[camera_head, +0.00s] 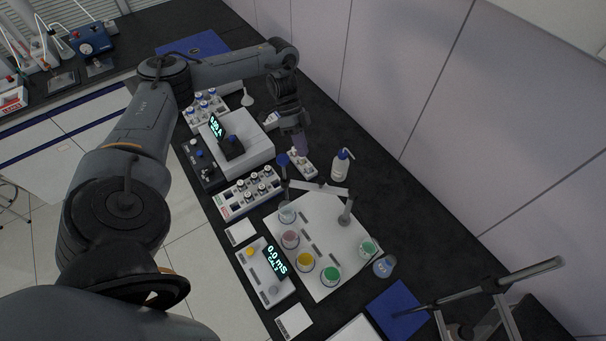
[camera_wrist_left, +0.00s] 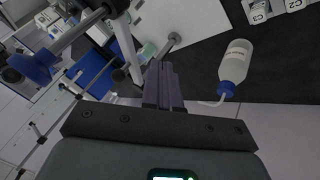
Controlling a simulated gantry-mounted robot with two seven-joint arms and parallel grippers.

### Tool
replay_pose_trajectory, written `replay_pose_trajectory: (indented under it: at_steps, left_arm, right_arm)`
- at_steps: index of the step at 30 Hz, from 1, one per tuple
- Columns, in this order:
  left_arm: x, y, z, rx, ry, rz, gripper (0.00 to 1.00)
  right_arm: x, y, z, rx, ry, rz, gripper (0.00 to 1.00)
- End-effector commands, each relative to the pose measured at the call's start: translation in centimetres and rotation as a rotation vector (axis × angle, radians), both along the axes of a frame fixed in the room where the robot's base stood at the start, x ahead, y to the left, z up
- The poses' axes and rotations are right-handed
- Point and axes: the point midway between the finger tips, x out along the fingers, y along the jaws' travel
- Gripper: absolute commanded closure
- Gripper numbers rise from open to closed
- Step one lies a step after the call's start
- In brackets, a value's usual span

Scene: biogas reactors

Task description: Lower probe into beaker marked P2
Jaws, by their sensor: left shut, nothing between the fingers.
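My left gripper (camera_head: 301,150) is shut and empty, pointing down behind the probe stand; its fingers are pressed together in the left wrist view (camera_wrist_left: 165,85). The stand has a pale horizontal arm (camera_head: 318,188) and a blue knob (camera_head: 282,159), which is large at the left in the wrist view (camera_wrist_left: 35,68). A thin dark probe (camera_head: 286,190) appears to hang at the arm's left end, above a clear beaker (camera_head: 287,214); whether its tip is inside cannot be told. Pink (camera_head: 290,239), yellow (camera_head: 304,262) and green (camera_head: 330,275) beakers stand nearby. The P2 marking is not readable.
A wash bottle (camera_head: 342,164) stands right of my gripper. A meter (camera_head: 265,272) reading 0.0 mS and a vial rack (camera_head: 248,192) lie left of the white board (camera_head: 330,235). A metal stand (camera_head: 490,290) is at lower right. The dark bench beside the wall is mostly clear.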

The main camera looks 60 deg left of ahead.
Motion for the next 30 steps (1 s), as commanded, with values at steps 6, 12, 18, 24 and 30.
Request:
replay_pose_trajectory:
  at_steps: [6,12,18,24,30]
  left_arm:
    - [-0.1,-1.5,-2.2,-0.001,0.003,-0.002,1.0]
    - [-0.1,-2.8,-4.0,-0.002,0.003,0.0,1.0]
    - [-0.9,-3.8,-3.6,-0.002,0.004,-0.002,1.0]
    - [-1.6,-4.7,-3.3,0.003,0.003,-0.001,1.0]
    - [-2.1,-5.6,-3.5,0.002,0.002,-0.001,1.0]
  right_arm:
    - [0.0,0.0,-1.4,0.0,0.001,0.0,0.0]
    - [0.0,0.0,-1.8,0.0,0.001,0.0,0.0]
    - [0.0,0.0,-1.2,0.0,0.0,0.001,0.0]
    - [0.0,0.0,-0.6,0.0,0.0,0.001,0.0]
    - [0.0,0.0,0.0,0.0,-0.001,0.001,0.0]
